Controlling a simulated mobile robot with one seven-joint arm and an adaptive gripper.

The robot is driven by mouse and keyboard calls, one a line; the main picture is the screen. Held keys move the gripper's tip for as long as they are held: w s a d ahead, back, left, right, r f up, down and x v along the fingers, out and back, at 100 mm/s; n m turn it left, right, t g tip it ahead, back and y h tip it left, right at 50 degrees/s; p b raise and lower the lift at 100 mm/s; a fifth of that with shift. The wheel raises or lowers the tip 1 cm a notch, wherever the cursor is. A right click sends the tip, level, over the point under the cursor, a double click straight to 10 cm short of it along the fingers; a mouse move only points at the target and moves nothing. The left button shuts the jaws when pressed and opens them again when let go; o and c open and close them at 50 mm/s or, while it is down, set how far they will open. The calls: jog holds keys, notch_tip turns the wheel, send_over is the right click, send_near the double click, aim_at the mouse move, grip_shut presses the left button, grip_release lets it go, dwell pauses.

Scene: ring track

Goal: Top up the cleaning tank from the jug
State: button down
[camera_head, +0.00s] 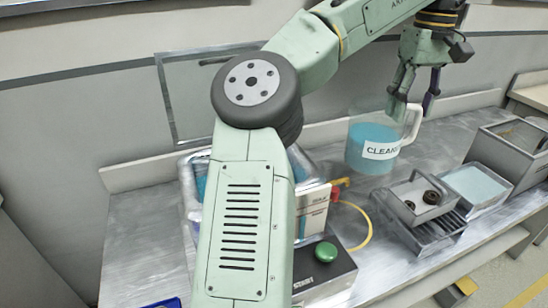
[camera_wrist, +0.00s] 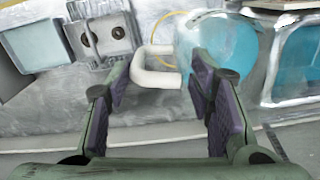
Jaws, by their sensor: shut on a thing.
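The clear jug (camera_head: 372,147) holds blue liquid and has a white label with "CLEAN" readable. It looks upright over the bench; whether its base touches the bench is unclear. My gripper (camera_head: 412,100) is shut on the jug's pale handle (camera_head: 413,125), on its right side. In the wrist view the white handle (camera_wrist: 158,78) shows between my fingers (camera_wrist: 160,95), with the jug's blue body (camera_wrist: 222,45) beyond. The cleaning tank (camera_head: 186,190), a clear box with blue liquid, stands left of the jug, largely hidden by my arm. The tank also shows at the right of the wrist view (camera_wrist: 268,90).
A control box with a green button (camera_head: 325,252), a white carton (camera_head: 313,211) and a yellow hose (camera_head: 367,232) lie between tank and trays. A grey tray with dark rings (camera_head: 413,213), a pale blue tray (camera_head: 476,186) and a grey bin (camera_head: 510,152) stand right. A wall is behind.

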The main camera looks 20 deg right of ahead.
jog(key=w+a+r+n+p, duration=0.1)
jog(key=w+a+r+n, duration=0.1)
jog(key=w+a+n, duration=0.3)
jog(key=w+a, duration=0.4)
jog(key=w, duration=0.3)
jog(key=shift+w+a+p, duration=0.15)
jog(key=shift+w+p, duration=0.15)
jog(key=shift+p, duration=0.1)
jog(key=shift+r, duration=0.2)
